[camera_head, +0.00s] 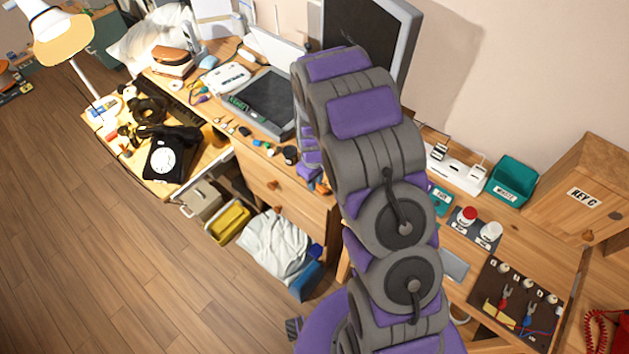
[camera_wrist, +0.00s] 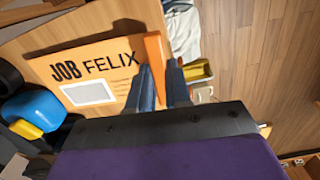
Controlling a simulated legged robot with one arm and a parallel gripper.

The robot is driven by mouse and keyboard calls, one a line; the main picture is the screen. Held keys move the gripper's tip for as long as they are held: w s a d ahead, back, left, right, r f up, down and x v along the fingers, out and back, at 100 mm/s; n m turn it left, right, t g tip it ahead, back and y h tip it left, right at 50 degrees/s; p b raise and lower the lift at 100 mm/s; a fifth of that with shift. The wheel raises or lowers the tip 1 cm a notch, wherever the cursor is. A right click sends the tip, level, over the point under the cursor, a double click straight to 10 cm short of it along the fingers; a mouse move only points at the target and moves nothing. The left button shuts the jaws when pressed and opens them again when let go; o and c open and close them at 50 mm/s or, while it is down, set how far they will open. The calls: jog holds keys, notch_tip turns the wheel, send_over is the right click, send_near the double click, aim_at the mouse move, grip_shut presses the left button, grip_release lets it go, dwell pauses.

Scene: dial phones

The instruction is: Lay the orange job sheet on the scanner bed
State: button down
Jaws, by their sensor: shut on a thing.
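The orange job sheet (camera_wrist: 115,30) shows in the wrist view, marked "JOB FELIX", with a pale panel and a brighter orange strip along its right edge. My gripper (camera_wrist: 162,75) is shut on that strip, with the two dark fingers on either side of it. In the head view I cannot make out the sheet or the gripper; my arm covers that area. The scanner bed (camera_head: 266,98) is a dark flat glass in a grey frame on the desk, left of my arm. A pale raised panel (camera_head: 272,45) stands behind it, perhaps its lid.
A black dial phone (camera_head: 167,156) sits on the desk's left. Small loose items (camera_head: 243,132) lie along the desk edge before the scanner. A monitor (camera_head: 370,35) stands behind my arm. A teal bin (camera_head: 512,180) and wooden key box (camera_head: 580,195) are at right. Floor at left is clear.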

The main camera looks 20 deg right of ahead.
jog(key=shift+w+r+p, duration=0.1)
jog(key=shift+r+p, duration=0.55)
jog(key=shift+r, duration=1.25)
jog(key=shift+d, duration=0.1)
